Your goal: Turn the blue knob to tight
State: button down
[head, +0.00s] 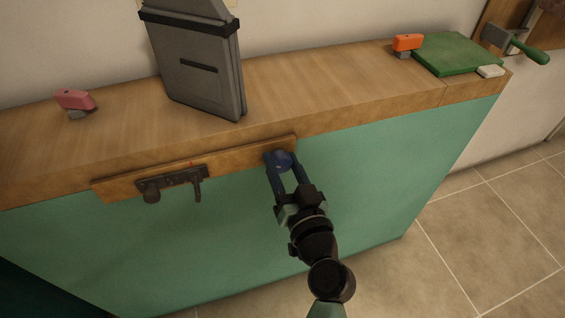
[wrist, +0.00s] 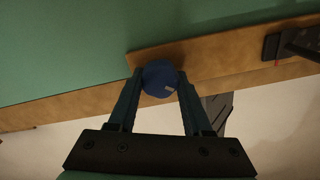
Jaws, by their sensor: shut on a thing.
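The blue knob (head: 283,160) sits at the right end of a wooden strip on the front of the green-faced counter. In the wrist view the blue knob (wrist: 160,79) lies between my two fingertips, with a small pale mark on its face. My gripper (head: 281,162) reaches it from the front and is shut on it, one finger on each side. In the wrist view my gripper (wrist: 158,82) shows both fingers against the knob's sides. I cannot tell from the mark how far the knob is turned.
A dark metal latch (head: 172,182) is on the wooden strip (head: 225,163) left of the knob. On the wooden counter top (head: 310,95) stand a grey panel (head: 195,65), a pink-handled item (head: 75,102), an orange-handled item (head: 407,43) and a green board (head: 457,54). Tiled floor is clear at right.

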jog(key=m, duration=0.5)
jog(key=shift+f, duration=0.15)
jog(key=m, duration=0.2)
jog(key=m+p, duration=0.1)
jog(key=m, duration=0.2)
jog(key=shift+d+f+m, duration=0.15)
jog(key=shift+m, duration=0.15)
dwell(0.3)
jog(key=c, duration=0.5)
grip_release()
jog(key=shift+s, duration=0.1)
jog(key=shift+o, duration=0.9)
